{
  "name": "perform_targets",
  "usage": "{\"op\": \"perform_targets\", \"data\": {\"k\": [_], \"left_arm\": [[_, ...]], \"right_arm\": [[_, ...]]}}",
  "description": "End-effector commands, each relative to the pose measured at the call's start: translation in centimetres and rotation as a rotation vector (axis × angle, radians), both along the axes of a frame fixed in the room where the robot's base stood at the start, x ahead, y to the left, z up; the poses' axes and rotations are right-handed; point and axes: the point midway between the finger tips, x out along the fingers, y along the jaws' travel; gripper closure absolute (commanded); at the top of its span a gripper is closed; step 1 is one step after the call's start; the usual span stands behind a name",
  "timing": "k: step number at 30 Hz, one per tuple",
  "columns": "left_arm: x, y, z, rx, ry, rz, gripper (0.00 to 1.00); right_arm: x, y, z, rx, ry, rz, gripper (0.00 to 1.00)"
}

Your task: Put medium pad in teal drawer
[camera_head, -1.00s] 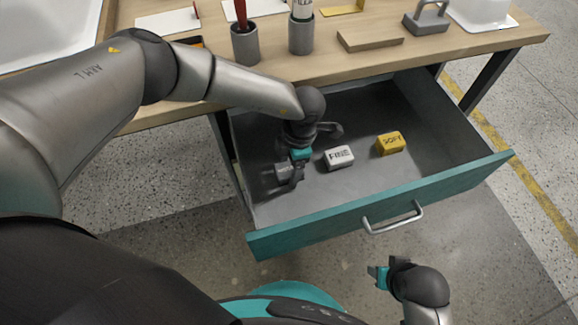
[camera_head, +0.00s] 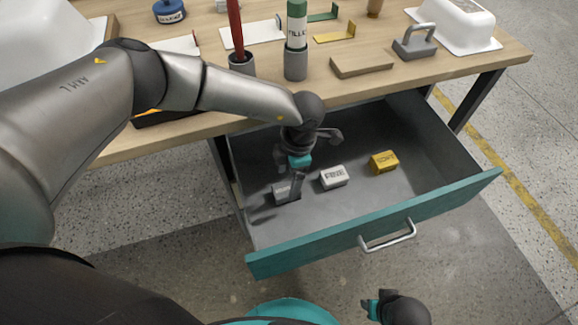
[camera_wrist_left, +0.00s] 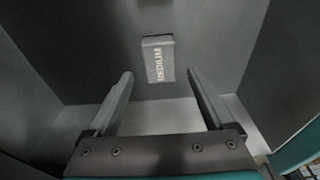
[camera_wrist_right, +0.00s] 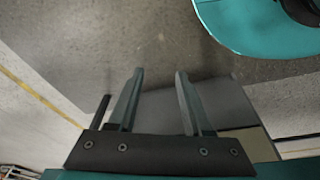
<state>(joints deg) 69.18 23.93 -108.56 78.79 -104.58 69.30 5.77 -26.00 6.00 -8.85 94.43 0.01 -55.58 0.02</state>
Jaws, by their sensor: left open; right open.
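The teal drawer (camera_head: 375,222) is pulled open below the bench. The grey medium pad (camera_wrist_left: 158,60), its label MEDIUM readable in the left wrist view, lies on the drawer floor; in the head view the pad (camera_head: 284,192) is partly hidden by my gripper. My left gripper (camera_head: 296,185) is inside the drawer above the pad. In the left wrist view its fingers (camera_wrist_left: 160,95) are apart with nothing between them, and the pad lies beyond the tips. My right gripper (camera_head: 370,307) is low in front of the drawer; its fingers (camera_wrist_right: 158,80) are open and empty.
A white pad (camera_head: 333,177) and a yellow pad (camera_head: 384,162) also lie in the drawer. The bench top (camera_head: 270,98) holds a wooden block (camera_head: 361,66), a grey handled block (camera_head: 415,45), and two grey cups with a red tool and a green-capped tube.

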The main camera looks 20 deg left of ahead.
Motion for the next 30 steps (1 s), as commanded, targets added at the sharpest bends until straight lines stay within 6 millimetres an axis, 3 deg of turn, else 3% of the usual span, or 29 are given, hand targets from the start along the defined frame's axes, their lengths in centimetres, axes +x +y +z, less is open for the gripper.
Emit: {"op": "perform_targets", "data": {"k": [9, 30], "left_arm": [[0.2, -0.2, 2.3, 0.0, 0.0, -0.001, 0.13], [0.2, -0.3, 2.5, 0.0, 0.0, 0.0, 0.13]], "right_arm": [[-0.7, -0.6, -1.8, -0.008, 0.003, 0.002, 0.5], [-0.8, -0.7, -2.1, -0.009, 0.003, 0.002, 0.5]]}}
